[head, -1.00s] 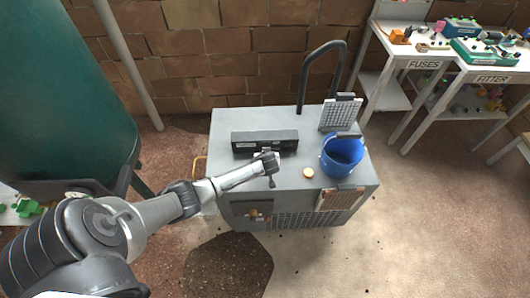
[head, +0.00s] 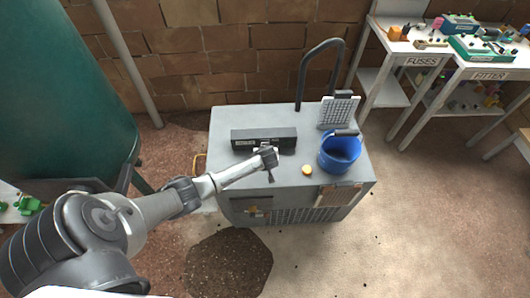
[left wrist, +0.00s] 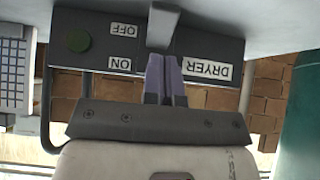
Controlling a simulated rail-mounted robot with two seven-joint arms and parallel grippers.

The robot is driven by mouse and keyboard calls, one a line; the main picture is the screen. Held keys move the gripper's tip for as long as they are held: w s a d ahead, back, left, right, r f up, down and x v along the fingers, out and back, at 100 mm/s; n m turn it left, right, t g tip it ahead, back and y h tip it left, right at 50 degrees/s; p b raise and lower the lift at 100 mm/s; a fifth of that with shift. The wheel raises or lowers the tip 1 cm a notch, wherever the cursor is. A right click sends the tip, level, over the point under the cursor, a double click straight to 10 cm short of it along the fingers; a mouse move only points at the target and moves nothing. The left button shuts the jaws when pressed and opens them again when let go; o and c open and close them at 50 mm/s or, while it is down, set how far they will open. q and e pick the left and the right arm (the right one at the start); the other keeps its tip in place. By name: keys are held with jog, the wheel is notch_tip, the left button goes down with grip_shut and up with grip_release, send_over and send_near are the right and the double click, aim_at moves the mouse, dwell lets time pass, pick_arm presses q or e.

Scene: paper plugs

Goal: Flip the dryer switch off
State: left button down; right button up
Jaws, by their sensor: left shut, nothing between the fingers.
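The dryer switch box (head: 245,136) is a long dark box on top of the grey cabinet. In the left wrist view its face (left wrist: 205,45) appears upside down, with DRYER, ON and OFF labels and a round green part (left wrist: 78,41). A light grey lever (left wrist: 163,24) stands at the face's middle, its wide end towards the OFF label's side of the picture. My left gripper (head: 268,158) is in front of the box. Its purple fingers (left wrist: 165,62) are shut and empty, close to the lever; I cannot tell whether they touch it. My right gripper is out of view.
The grey cabinet (head: 225,119) also carries a blue bucket (head: 340,155), a yellow disc (head: 307,170) and an upright grid panel (head: 338,112). A black curved pipe (head: 303,75) rises behind. A green tank (head: 60,90) stands left, and white tables (head: 425,60) stand right.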

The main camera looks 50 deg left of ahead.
pick_arm(q)
jog(key=shift+r, duration=0.1)
jog(key=shift+d+r+p, duration=0.1)
jog(key=shift+r+p, duration=0.2)
jog(key=shift+p, duration=0.15)
jog(key=s+d+f+p+v, duration=0.1)
jog(key=p+v, duration=0.4)
jog(key=v, duration=0.7)
jog(key=shift+d+r, duration=0.2)
jog(key=shift+d, duration=0.1)
